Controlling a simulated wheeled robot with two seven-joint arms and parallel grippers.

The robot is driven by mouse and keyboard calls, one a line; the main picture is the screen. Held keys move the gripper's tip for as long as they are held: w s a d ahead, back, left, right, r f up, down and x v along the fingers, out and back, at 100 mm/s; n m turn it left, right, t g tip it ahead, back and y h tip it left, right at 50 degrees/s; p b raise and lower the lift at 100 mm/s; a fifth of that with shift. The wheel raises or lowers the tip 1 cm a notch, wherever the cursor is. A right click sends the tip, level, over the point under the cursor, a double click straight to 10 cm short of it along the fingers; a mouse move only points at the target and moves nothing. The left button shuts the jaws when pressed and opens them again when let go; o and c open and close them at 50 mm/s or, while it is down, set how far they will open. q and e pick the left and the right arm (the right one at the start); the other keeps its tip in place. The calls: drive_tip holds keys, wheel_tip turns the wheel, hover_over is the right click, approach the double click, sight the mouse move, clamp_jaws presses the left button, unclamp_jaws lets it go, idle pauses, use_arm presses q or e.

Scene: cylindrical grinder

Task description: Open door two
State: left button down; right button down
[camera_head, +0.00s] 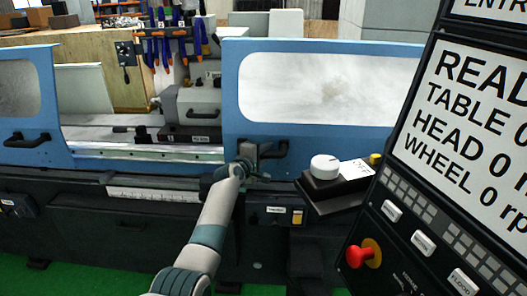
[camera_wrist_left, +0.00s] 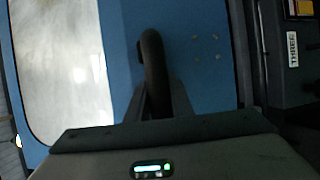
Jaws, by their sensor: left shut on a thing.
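The blue sliding door with a large window (camera_head: 231,95) stands right of the middle in the head view, and it fills much of the left wrist view (camera_wrist_left: 200,85). Its black handle (camera_wrist_left: 153,62) is near its lower left corner in the head view. My left gripper (camera_head: 250,163) is at this handle, its fingers (camera_wrist_left: 160,103) shut on it. A second blue door (camera_head: 50,145) with a black handle (camera_head: 27,140) stands at the far left, with an open gap between the doors. My right gripper is not in view.
The gap shows the machine's inside, with a grey wheel head (camera_head: 198,105) and a rail (camera_head: 150,153). A control panel (camera_head: 440,150) with a red stop button (camera_head: 363,254) fills the right side. A white knob (camera_head: 324,166) sits right of the handle.

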use_arm(q)
drive_tip(key=c, duration=1.9)
unclamp_jaws()
drive_tip(key=shift+a+f, duration=0.2)
drive_tip(key=shift+o, duration=0.3)
drive_tip(key=shift+a+r, duration=0.1)
drive_tip(key=shift+s+r, duration=0.1)
drive_tip(key=b+v, duration=0.2)
drive_tip(key=v, duration=1.5)
drive_tip(key=shift+a, duration=0.1)
